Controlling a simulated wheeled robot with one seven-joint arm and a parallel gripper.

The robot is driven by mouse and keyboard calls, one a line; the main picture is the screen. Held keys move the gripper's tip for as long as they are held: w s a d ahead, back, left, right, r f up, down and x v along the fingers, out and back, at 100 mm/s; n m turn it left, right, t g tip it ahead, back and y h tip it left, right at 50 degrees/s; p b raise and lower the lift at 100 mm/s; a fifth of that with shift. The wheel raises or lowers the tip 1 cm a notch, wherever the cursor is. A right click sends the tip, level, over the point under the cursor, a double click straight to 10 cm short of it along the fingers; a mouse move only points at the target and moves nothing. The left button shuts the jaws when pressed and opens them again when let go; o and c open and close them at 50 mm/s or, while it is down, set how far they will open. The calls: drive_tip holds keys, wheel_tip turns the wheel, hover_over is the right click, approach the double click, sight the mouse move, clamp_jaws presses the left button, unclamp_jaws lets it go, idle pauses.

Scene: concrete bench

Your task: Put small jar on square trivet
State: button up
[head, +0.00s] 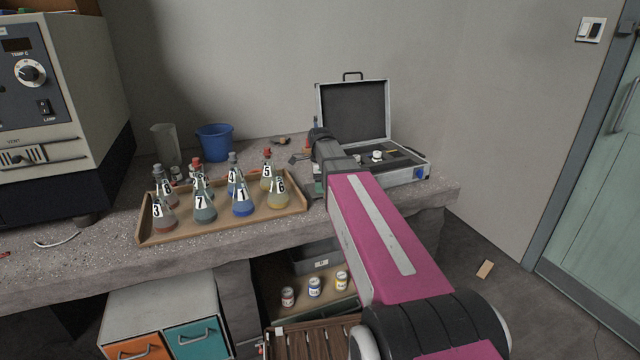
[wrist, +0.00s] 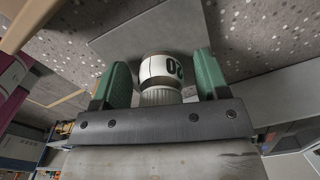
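In the wrist view, a small jar (wrist: 160,68) with a white label reading "20" and a ribbed pale lid stands between the two green fingers of my gripper (wrist: 162,62). A narrow gap shows between the jar and each finger, so my gripper looks open around it. A flat grey plate, seemingly the square trivet (wrist: 118,40), lies right behind the jar on the speckled bench. The jar overlaps the plate in the picture; its base contact is hard to see. In the head view, my arm hides the jar and most of my gripper (head: 316,188).
A tray (head: 222,223) of several numbered flasks stands left of my gripper. An open case (head: 408,172) lies to its right, close to my arm. A blue bucket (head: 214,142) is behind. Small jars (head: 314,287) sit in a space below the bench.

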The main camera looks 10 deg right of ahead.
wheel_tip(320, 180, up, 12)
drive_tip(key=shift+r, duration=0.15)
idle(0.7)
